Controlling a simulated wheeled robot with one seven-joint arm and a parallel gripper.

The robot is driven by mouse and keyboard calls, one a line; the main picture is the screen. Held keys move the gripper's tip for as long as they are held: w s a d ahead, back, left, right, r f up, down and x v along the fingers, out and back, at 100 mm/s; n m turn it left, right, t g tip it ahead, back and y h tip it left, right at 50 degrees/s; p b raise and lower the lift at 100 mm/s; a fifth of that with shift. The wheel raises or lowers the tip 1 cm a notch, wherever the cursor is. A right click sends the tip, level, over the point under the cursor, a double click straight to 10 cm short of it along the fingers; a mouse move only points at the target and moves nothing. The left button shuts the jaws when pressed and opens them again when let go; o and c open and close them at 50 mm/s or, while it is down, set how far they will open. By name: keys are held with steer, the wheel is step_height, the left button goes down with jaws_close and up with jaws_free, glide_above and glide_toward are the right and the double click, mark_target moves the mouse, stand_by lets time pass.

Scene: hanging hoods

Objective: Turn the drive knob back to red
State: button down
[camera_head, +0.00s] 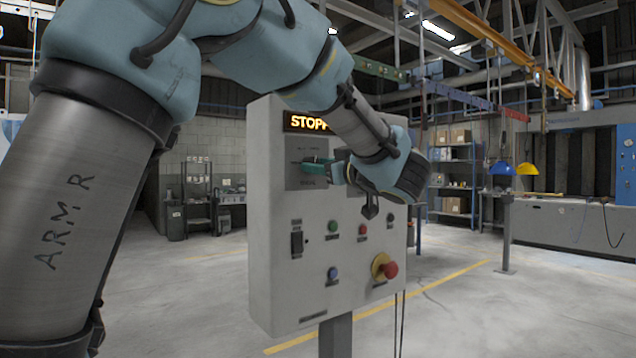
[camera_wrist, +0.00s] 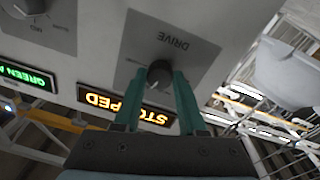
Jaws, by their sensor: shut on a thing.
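The drive knob (camera_wrist: 159,72) is a dark round knob on a grey plate marked DRIVE in the wrist view, which shows the panel upside down. My gripper (camera_wrist: 159,82) has its two teal fingers shut on the knob, one on each side. A lit orange display (camera_wrist: 100,100) beside it reads STOPPED, partly covered by a finger. In the head view my gripper (camera_head: 312,170) reaches the upper part of the grey control panel (camera_head: 285,265) from the right, and it hides the knob there. No red mark around the knob is readable.
The panel also carries a red mushroom button on yellow (camera_head: 390,269), a blue button (camera_head: 333,273) and a black switch (camera_head: 296,243). Another knob (camera_wrist: 30,8) and a green display (camera_wrist: 25,77) show in the wrist view. Yellow (camera_head: 527,168) and blue (camera_head: 501,168) hoods hang behind. Floor around is clear.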

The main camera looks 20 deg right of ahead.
steer(key=n+y+b, duration=0.1)
steer(key=n+b, duration=0.9)
steer(key=n, duration=0.1)
steer(key=n+g+y+b, duration=0.1)
steer(key=n+b, duration=0.9)
steer(key=n, duration=0.1)
steer(key=shift+d+r+n, duration=0.1)
steer(key=shift+d+n, duration=0.1)
steer(key=shift+n, duration=0.2)
steer(key=shift+b, duration=0.3)
steer(key=shift+c, duration=2.4)
jaws_free()
steer(key=shift+r, duration=0.1)
